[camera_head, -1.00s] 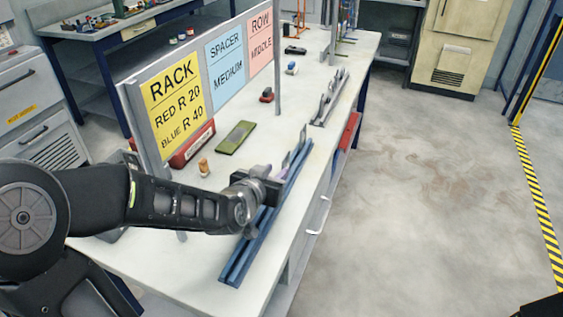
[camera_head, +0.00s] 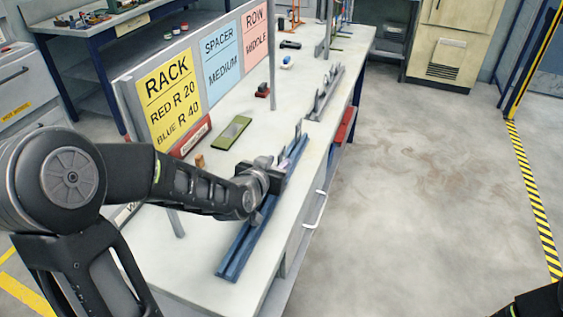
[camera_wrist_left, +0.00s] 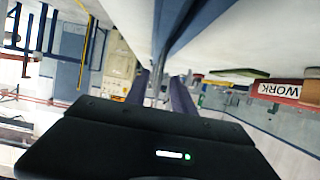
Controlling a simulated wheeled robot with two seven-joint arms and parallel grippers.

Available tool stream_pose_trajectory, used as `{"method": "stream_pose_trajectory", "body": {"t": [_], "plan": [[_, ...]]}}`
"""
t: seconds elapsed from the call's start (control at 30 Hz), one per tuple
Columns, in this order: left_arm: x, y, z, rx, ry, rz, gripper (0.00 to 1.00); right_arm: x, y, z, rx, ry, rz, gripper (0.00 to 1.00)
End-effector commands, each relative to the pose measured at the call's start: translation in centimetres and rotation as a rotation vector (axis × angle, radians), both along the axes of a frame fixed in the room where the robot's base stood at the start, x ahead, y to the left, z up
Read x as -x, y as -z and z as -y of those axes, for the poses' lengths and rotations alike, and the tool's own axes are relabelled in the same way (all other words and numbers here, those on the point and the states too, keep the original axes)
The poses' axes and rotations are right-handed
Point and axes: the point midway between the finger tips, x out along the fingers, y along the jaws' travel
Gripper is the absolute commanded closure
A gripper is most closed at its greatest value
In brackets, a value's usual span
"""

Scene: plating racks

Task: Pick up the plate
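The blue rack (camera_head: 240,248) is a long double rail lying along the table's right edge. A thin grey upright plate (camera_head: 297,129) stands near its far end. My left gripper (camera_head: 273,165) is over the rack, just on the near side of that plate. In the left wrist view its two purple-grey fingers (camera_wrist_left: 160,92) stand apart, with a narrow grey upright piece (camera_wrist_left: 156,84) seen between or beyond them. I cannot tell whether they touch it. The blue rack shows above the fingers there (camera_wrist_left: 172,25).
A sign board (camera_head: 170,95) reads RACK, SPACER and ROW along the table's left side. A green item (camera_head: 231,132) and a red-black item (camera_head: 262,90) lie on the white table (camera_head: 200,255). A grey rack (camera_head: 325,95) stands farther along. Floor to the right is clear.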

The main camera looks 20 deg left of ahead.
Motion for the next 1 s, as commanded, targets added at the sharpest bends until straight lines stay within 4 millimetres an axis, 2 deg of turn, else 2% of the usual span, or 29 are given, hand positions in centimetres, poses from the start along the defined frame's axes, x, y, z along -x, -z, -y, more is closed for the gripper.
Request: {"method": "stream_pose_trajectory", "body": {"t": [0.2,0.3,0.9,1.0], "plan": [[-2.6,1.2,-0.1,0.0,0.001,-0.002,0.7,0.0,-0.8,0.0,0.0,0.0,0.0,0.64],[-3.3,1.5,-0.1,0.0,0.001,-0.002,0.7,0.0,-0.9,0.0,0.0,0.0,-0.001,0.64],[-3.4,1.5,-0.1,0.0,0.001,-0.001,0.7,0.0,-0.8,0.0,0.0,0.0,-0.001,0.64],[-3.4,1.5,-0.1,0.0,0.001,-0.001,0.77,0.0,-0.8,0.0,0.0,0.0,-0.001,0.64]]}}
